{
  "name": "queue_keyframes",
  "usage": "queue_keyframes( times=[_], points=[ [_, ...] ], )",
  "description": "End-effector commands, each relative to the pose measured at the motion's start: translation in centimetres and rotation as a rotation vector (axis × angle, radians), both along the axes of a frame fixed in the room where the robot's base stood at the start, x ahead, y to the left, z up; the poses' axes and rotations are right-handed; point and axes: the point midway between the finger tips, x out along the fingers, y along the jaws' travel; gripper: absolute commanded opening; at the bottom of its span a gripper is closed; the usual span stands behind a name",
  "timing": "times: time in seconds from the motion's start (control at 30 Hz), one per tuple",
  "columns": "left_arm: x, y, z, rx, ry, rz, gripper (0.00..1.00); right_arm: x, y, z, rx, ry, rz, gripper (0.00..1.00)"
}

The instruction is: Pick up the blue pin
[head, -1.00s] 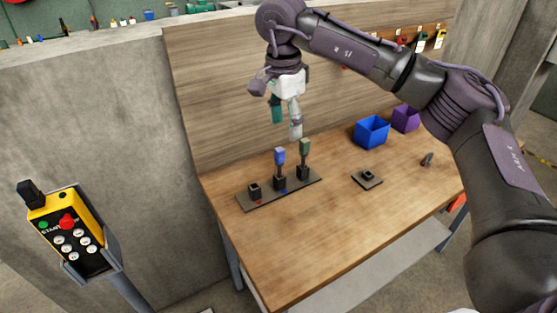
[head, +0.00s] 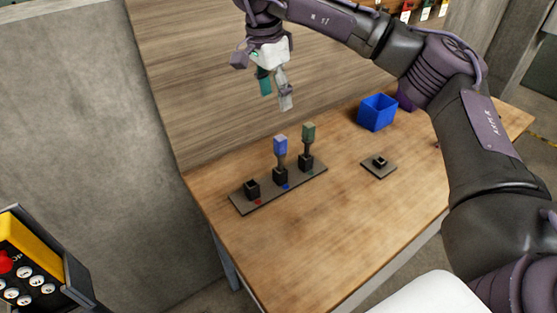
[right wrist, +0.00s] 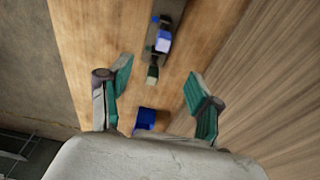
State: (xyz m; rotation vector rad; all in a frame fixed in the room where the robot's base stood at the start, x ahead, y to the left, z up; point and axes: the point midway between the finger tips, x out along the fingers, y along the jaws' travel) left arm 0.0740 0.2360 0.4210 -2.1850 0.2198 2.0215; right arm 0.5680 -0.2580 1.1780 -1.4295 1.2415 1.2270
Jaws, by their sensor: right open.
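The blue pin (head: 281,146) stands upright in the middle socket of a dark grey strip base (head: 264,198) on the table. It also shows from above in the right wrist view (right wrist: 163,41). A dark green pin (head: 308,134) stands in the socket to its right; the left socket (head: 252,187) is empty. My right gripper (head: 275,98) is open and empty, in the air above and behind the blue pin, apart from it. In the right wrist view its fingers (right wrist: 157,90) are spread wide, with the pins beyond them. My left gripper is not in view.
A blue open bin (head: 377,112) stands at the back right of the wooden table (head: 300,245), with a purple bin (head: 405,98) partly hidden by my right arm. A small socket plate (head: 379,168) lies right of the strip. A wooden wall panel (head: 185,85) rises behind.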

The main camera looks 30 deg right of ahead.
Motion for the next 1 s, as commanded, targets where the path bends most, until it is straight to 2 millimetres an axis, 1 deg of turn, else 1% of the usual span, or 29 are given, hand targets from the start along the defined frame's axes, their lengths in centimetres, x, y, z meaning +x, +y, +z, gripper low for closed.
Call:
queue_keyframes(
  times=[0.03, 0.17, 0.23, 0.37, 0.47, 0.6, 0.7, 0.87, 1.0],
  points=[
    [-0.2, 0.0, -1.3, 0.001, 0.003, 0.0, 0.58, 0.0, 0.0, -1.3, 0.0, 0.0, 0.0, 0.63],
    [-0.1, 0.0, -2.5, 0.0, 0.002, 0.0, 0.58, 0.0, 0.0, -2.5, 0.0, 0.0, 0.0, 0.63],
    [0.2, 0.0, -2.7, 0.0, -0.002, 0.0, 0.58, 0.0, 0.0, -2.8, 0.0, 0.0, 0.0, 0.63],
    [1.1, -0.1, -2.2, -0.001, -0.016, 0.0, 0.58, 0.0, -0.3, -4.2, -0.001, 0.004, -0.001, 0.63],
    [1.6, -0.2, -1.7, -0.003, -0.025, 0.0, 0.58, 0.0, -0.6, -6.1, -0.001, 0.005, -0.001, 0.63],
    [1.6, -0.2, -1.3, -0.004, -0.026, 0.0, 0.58, 0.1, -1.0, -8.8, -0.001, 0.004, 0.0, 0.63],
    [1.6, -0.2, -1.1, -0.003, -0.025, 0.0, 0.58, 0.2, -1.2, -10.1, 0.0, 0.002, 0.0, 0.63],
    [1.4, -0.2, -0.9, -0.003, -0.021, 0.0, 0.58, 0.2, -1.3, -11.2, 0.0, 0.001, 0.0, 0.63],
    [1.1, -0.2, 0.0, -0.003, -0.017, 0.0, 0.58, 0.4, -1.7, -12.5, -0.001, 0.004, -0.002, 0.63]
  ],
)
